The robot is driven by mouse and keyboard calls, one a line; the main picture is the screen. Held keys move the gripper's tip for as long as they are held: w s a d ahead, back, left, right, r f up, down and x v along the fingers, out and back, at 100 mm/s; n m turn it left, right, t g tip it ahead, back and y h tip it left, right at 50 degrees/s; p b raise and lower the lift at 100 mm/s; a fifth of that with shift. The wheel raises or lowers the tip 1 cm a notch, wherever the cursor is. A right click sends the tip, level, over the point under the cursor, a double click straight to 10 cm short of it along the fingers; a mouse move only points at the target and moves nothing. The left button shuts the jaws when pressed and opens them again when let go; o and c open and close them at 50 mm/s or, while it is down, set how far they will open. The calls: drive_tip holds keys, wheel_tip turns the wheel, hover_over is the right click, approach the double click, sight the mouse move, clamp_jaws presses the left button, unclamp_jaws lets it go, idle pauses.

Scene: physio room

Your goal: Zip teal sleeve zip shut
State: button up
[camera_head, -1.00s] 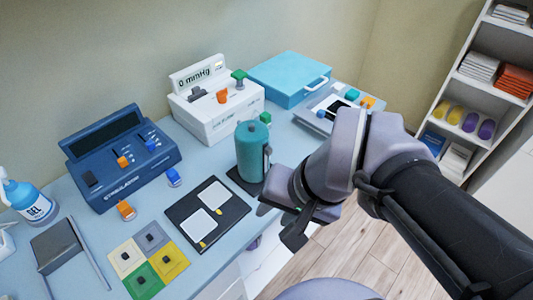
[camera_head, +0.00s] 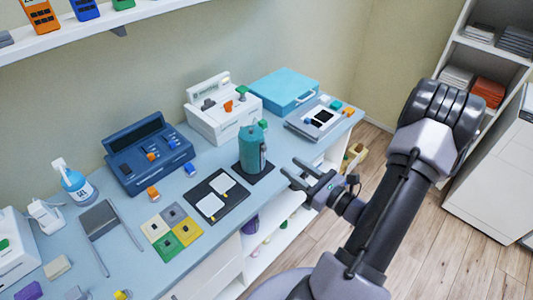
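The teal sleeve (camera_head: 252,148) stands upright as a cylinder on a dark mat (camera_head: 240,171) near the front edge of the bench. A narrow grey strip, perhaps its zip (camera_head: 263,157), runs down its right side; the pull and how far it is closed are too small to tell. My gripper (camera_head: 290,168) is to the right of the sleeve and lower in the picture, off the bench's front edge. Its two fingers are apart with nothing between them, pointing left towards the sleeve, and a gap shows between them and it.
A black board with two white pads (camera_head: 238,204) lies left of the sleeve. Behind stand a white device (camera_head: 222,122) and a blue stimulator (camera_head: 148,158). A turquoise case (camera_head: 283,92) and a grey tray (camera_head: 306,131) are at the back right. Floor (camera_head: 400,215) is open at right.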

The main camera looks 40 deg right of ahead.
sight(265, 150)
drive_tip(key=w, duration=0.6)
drive_tip(key=w+a+b, duration=0.1)
drive_tip(key=w, duration=0.2)
drive_tip(key=shift+w, duration=0.25)
drive_tip(key=shift+c, duration=0.5)
clamp_jaws()
idle(0.4)
